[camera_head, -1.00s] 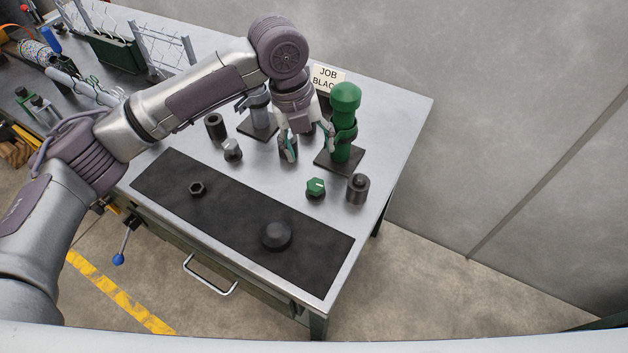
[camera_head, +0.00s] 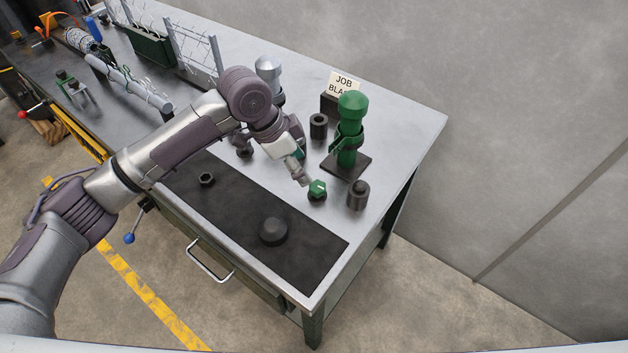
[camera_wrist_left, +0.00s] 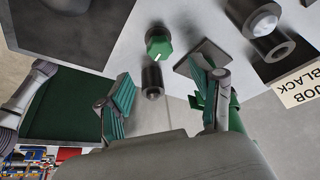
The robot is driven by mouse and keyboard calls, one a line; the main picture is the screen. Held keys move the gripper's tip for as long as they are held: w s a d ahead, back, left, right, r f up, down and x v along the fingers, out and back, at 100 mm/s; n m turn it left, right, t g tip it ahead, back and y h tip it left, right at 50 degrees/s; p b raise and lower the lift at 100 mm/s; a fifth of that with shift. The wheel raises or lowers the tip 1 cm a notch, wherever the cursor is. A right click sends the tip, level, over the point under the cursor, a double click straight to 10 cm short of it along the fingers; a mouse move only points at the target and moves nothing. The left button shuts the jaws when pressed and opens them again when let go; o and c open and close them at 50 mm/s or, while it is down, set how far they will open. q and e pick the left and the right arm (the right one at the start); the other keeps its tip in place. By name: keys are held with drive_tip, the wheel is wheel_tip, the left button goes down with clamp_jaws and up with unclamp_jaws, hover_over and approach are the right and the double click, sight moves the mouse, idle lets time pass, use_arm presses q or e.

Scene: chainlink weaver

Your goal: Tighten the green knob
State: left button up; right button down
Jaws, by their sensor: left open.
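The green knob (camera_head: 317,188), a faceted cap with a white mark, sits on a short dark base on the bench, just off the mat's right edge. It also shows in the left wrist view (camera_wrist_left: 159,46), ahead of the fingers and apart from them. My left gripper (camera_head: 304,179) is open and empty, close to the knob's upper left in the head view. In the left wrist view its two teal-padded fingers (camera_wrist_left: 162,92) are spread wide. Part of the gripper is hidden by its own wrist in the head view. My right gripper is not in view.
A dark cylinder (camera_head: 358,195) stands close right of the knob. A tall green post (camera_head: 350,130) on a dark plate stands behind it. A black mat (camera_head: 255,205) holds a hex nut (camera_head: 207,179) and a round dark knob (camera_head: 273,231). A job card (camera_head: 343,84) stands behind.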

sight(316, 185)
use_arm(q)
drive_tip(key=x, duration=0.8)
drive_tip(key=shift+d+f+p, duration=0.1)
drive_tip(key=shift+f+p, duration=0.05)
drive_tip(key=shift+p, duration=0.25)
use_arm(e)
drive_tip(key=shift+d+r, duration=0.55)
use_arm(q)
drive_tip(key=c, duration=1.1)
drive_tip(key=shift+c, duration=0.2)
